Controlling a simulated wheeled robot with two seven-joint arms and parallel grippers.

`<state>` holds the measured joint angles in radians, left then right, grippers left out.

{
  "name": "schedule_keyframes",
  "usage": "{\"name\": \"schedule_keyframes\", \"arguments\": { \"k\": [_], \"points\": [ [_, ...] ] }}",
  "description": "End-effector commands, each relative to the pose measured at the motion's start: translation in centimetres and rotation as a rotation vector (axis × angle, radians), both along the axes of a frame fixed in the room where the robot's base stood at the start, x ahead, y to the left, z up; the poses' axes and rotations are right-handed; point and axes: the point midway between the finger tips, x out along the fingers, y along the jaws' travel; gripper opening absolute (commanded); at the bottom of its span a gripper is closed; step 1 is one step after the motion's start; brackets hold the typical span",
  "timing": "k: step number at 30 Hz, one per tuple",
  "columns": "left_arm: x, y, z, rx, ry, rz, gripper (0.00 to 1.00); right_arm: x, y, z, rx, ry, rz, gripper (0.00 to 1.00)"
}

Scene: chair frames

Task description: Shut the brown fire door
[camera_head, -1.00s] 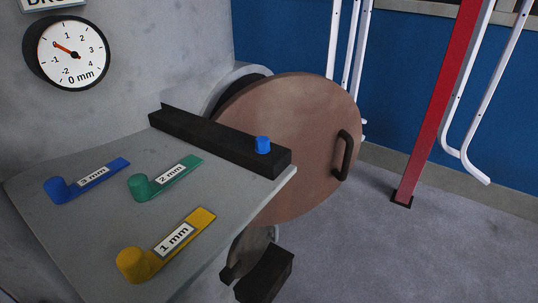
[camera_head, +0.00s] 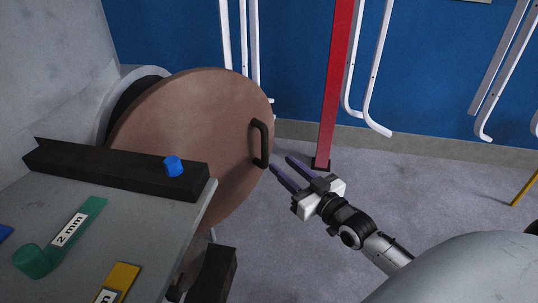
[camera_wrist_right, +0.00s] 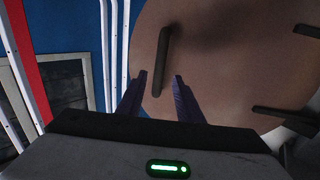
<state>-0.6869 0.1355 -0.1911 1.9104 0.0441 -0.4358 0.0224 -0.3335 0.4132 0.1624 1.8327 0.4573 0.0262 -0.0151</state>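The brown fire door (camera_head: 205,115) is a round disc standing open at the left of the head view, with a dark opening (camera_head: 125,105) behind its left edge. A dark bar handle (camera_head: 261,144) is fixed near its right edge. My right gripper (camera_head: 281,167) is open and empty, just right of and slightly below the handle, apart from it. In the right wrist view the door (camera_wrist_right: 225,60) fills the right side, and the handle (camera_wrist_right: 161,62) shows ahead, above the two purple fingers (camera_wrist_right: 158,95). My left gripper is not in view.
A grey table (camera_head: 115,215) with a black bar (camera_head: 110,170) and a blue knob (camera_head: 173,166) stands in front of the door. Green (camera_head: 65,240) and yellow (camera_head: 120,280) gauges lie on it.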

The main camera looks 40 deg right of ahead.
Motion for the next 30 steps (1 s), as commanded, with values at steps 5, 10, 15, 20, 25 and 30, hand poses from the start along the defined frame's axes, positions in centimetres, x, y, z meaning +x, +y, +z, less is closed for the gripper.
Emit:
{"name": "schedule_keyframes", "arguments": {
  "k": [5,10,15,20,25,30],
  "points": [
    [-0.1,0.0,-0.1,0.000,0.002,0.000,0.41,0.4,-0.2,0.2,0.000,-0.005,-0.002,0.33],
    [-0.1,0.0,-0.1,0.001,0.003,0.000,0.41,2.2,-0.2,0.3,0.000,-0.007,-0.002,0.33],
    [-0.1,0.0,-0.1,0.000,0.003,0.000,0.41,4.7,-0.3,0.3,-0.001,-0.007,-0.001,0.33],
    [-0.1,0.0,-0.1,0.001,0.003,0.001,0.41,7.1,-0.4,0.2,0.000,-0.005,-0.001,0.33],
    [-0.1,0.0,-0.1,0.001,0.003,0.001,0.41,8.1,-0.4,0.1,0.000,-0.002,-0.001,0.19],
    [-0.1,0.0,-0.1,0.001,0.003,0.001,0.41,8.0,-0.4,0.1,0.000,-0.003,-0.001,0.00]
  ]
}}
